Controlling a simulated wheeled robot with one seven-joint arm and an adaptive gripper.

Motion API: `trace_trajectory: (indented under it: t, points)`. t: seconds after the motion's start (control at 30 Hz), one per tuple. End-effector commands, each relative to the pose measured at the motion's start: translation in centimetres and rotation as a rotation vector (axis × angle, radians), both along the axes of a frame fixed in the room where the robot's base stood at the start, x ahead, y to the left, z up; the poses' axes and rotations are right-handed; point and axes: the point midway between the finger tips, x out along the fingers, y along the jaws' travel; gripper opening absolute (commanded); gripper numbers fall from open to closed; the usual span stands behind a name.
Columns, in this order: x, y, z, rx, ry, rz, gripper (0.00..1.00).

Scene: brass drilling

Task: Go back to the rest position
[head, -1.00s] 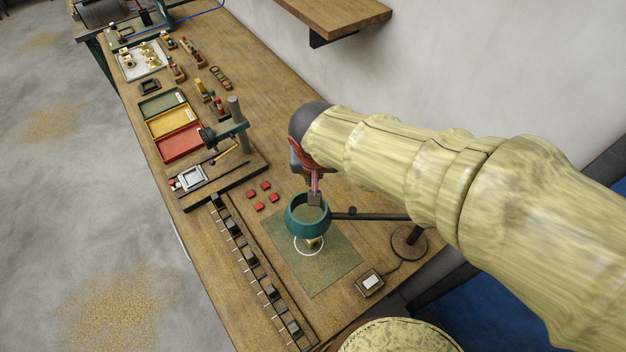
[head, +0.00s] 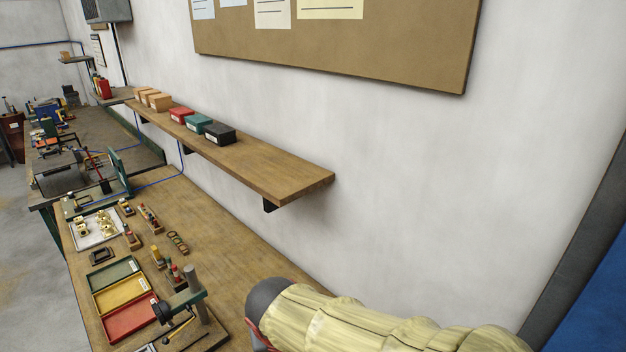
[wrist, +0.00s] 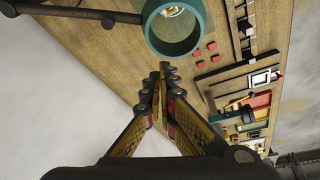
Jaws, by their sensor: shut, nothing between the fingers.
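My gripper (wrist: 165,84) shows in the wrist view with its fingertips together and nothing between them. It is above the wooden bench (wrist: 100,45), close to a green ring-shaped lamp head (wrist: 176,50) that sits just beyond the fingertips in the picture. A small brass piece (wrist: 172,11) shows through the ring. In the head view my arm shows at the bottom right, and the gripper's fingers are below the picture's edge.
A dark lamp arm (wrist: 75,12) crosses the wrist view's top left. A drill stand (head: 190,295), green, yellow and red trays (head: 130,316) and a white tray of brass parts (head: 97,230) stand on the bench. A wall shelf (head: 270,180) holds several boxes.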

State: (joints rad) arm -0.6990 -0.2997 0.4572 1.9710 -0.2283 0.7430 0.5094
Motion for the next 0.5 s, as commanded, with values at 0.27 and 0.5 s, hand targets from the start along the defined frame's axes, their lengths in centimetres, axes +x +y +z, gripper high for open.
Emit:
trace_trajectory:
  t: [0.27,0.5]
  points:
    - [-5.1,-6.4,-0.8,-0.049,0.070,0.131,0.00]
    - [-7.6,-13.3,-0.9,-0.015,0.050,0.077,0.00]
